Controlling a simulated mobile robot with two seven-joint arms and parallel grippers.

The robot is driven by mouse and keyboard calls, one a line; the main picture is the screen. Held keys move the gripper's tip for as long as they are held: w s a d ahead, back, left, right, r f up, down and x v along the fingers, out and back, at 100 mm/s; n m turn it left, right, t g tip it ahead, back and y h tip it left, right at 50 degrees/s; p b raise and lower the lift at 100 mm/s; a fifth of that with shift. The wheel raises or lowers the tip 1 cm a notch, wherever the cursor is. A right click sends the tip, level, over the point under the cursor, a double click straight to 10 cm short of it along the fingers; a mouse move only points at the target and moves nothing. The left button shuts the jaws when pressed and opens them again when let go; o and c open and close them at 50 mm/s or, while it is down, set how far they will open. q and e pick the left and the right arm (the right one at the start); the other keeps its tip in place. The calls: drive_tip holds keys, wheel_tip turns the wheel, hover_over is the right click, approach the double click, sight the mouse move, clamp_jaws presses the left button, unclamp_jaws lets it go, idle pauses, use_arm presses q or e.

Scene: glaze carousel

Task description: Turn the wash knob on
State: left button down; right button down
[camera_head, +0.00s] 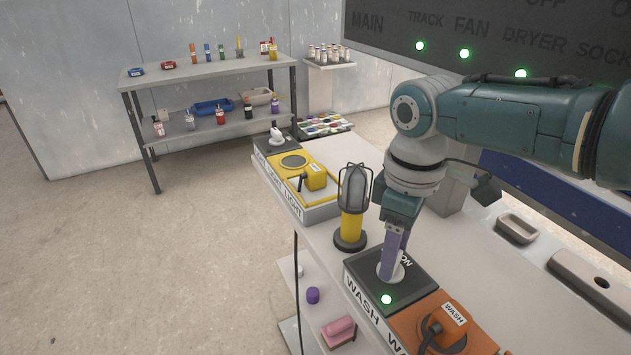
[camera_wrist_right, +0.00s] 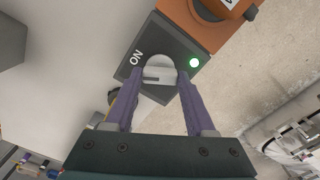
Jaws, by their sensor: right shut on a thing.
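The wash knob (camera_wrist_right: 159,74) is a pale round knob on a dark box (camera_head: 420,286) on the bench, next to the ON mark. A green light (camera_head: 386,299) is lit on the box; it also shows in the right wrist view (camera_wrist_right: 194,63). My right gripper (camera_head: 388,274) reaches down to the knob from above, and its purple fingers hide part of it in the head view. In the right wrist view the two fingertips (camera_wrist_right: 157,77) sit on either side of the knob, shut on it. My left gripper is not in view.
An orange WASH unit (camera_head: 405,325) adjoins the dark box. A caged yellow lamp (camera_head: 352,222) stands close to my right gripper, and a yellow LIGHT unit (camera_head: 275,162) is beyond it. A dark panel (camera_head: 480,28) hangs above. The floor at left is clear.

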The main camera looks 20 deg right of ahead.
idle(0.5)
drive_tip(key=shift+c, duration=1.2)
unclamp_jaws()
wheel_tip(320, 180, up, 10)
drive_tip(key=p, duration=0.2)
drive_tip(key=shift+p, duration=0.3)
